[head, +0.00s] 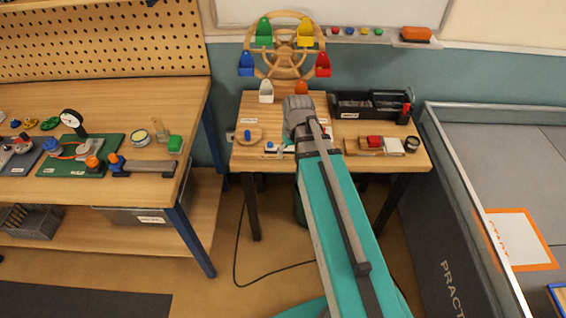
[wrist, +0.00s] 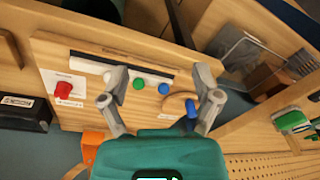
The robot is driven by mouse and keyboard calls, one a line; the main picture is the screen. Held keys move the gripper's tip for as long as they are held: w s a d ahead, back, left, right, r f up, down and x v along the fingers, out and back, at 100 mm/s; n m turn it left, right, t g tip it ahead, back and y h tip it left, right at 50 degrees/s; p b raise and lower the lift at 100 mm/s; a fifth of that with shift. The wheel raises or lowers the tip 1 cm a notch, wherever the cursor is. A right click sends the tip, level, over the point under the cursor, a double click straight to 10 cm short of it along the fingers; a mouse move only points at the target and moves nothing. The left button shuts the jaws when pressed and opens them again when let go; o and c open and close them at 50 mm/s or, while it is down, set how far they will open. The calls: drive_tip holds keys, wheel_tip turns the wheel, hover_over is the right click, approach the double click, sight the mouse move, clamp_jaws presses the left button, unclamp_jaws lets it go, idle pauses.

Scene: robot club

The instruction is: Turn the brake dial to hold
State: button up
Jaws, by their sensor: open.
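In the wrist view a red pointer knob (wrist: 65,90) sits on a white marked plate at the left of a wooden control board (wrist: 95,115). It looks like the brake dial, but its lettering is too small to read. My gripper (wrist: 160,76) is open and empty over the board, to the right of the red knob and apart from it. A green button (wrist: 139,84) and a blue button (wrist: 164,89) show between its fingers. A blue peg (wrist: 191,107) on a round wooden disc is near the right finger. In the head view my arm hides much of the board.
A wooden wheel with coloured buckets (head: 283,62) stands at the table's back. A black tool tray (head: 372,104) and a block with a red piece (head: 374,141) are to the right. A workbench (head: 95,187) is at left, a fenced practice field (head: 462,190) at right.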

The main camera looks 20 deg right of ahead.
drive_tip(key=shift+m, duration=0.4)
drive_tip(key=shift+s+a+f, duration=0.2)
drive_tip(key=shift+s+a, duration=1.5)
drive_tip(key=shift+s, duration=0.1)
drive_tip(key=shift+s+a+m+g+h, duration=0.4)
drive_tip(key=shift+s+a, duration=0.8)
drive_tip(key=shift+s, duration=0.3)
